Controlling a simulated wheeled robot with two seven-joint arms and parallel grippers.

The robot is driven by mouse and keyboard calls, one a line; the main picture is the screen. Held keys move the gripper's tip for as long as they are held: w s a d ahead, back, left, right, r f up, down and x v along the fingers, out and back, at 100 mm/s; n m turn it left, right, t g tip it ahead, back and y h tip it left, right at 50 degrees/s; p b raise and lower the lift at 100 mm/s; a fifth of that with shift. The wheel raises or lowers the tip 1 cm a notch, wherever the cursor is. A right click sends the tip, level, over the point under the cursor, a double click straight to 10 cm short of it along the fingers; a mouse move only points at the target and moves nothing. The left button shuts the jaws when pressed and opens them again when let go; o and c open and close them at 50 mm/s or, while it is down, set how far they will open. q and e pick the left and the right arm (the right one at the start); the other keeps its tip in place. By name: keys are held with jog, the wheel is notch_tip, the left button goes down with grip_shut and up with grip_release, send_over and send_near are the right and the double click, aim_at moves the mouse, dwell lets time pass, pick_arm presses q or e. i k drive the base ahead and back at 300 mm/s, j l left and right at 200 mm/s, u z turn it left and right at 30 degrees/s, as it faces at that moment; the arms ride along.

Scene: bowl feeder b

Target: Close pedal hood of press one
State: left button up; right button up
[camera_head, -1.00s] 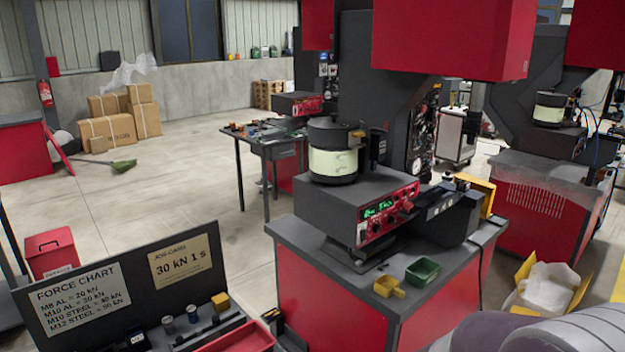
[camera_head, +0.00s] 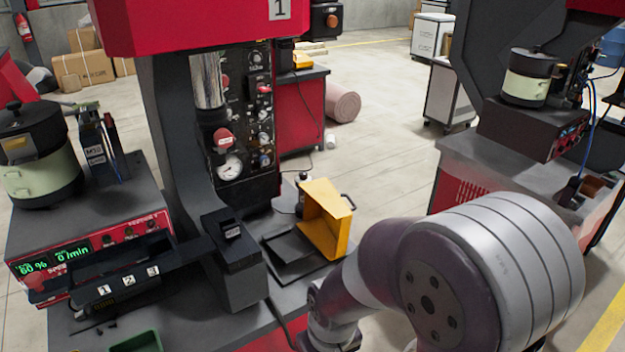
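Press one (camera_head: 222,120) stands at the left centre, a dark column under a red head that carries a "1" label. A yellow hood (camera_head: 325,222) with a dark handle on its right side stands by the right of the press. It is tilted up, its hollow side facing left, beside a flat black base (camera_head: 290,246). My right arm reaches in from the lower right in front of the hood's lower right and appears apart from it. Neither of my grippers shows in the view.
A bowl feeder (camera_head: 38,165) on a control box stands at the left. A green tray (camera_head: 138,342) lies on the bench at the bottom. A second red cabinet (camera_head: 470,190) with a bowl feeder stands at the right.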

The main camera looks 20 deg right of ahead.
aim_at(327, 217)
jog(key=k+l, duration=0.1)
jog(key=l, duration=0.35)
jog(key=l+u, duration=0.1)
jog(key=l, duration=0.35)
jog(key=k+l, duration=0.15)
jog(key=l, duration=0.3)
jog(key=k+l, duration=0.1)
jog(key=l, duration=0.35)
jog(key=k+l+u, duration=0.1)
jog(key=l, duration=0.35)
jog(key=k+l, duration=0.15)
jog(key=l, duration=0.25)
jog(key=k+l+u, duration=0.1)
jog(key=l, duration=0.35)
jog(key=i, duration=0.65)
